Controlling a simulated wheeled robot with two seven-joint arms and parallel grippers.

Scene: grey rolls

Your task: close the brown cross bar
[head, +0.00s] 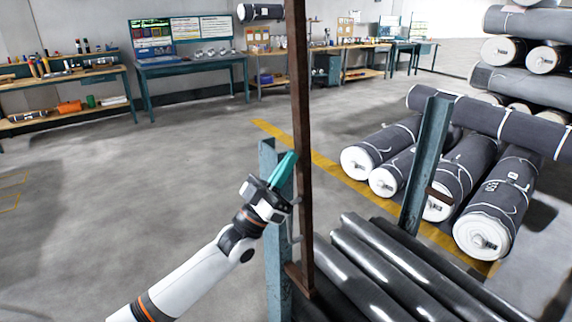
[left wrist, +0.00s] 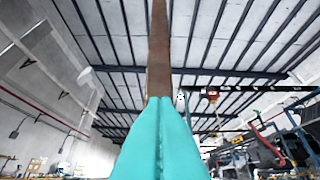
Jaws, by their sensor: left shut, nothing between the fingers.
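The brown cross bar (head: 301,120) stands upright in the middle of the head view, its top running out of the picture. Its foot meets a short brown bracket low down beside a blue-grey post (head: 278,240). In the left wrist view the bar (left wrist: 159,50) rises straight up beyond the fingertips. My left gripper (head: 285,165) has teal fingers, shut and empty, just left of the bar near the top of the post. In the left wrist view its fingers (left wrist: 160,120) are pressed together. I cannot tell whether they touch the bar. My right gripper is not in view.
Wrapped grey rolls (head: 492,205) are stacked at right. Workbenches (head: 190,68) line the back wall. Floor at left is clear.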

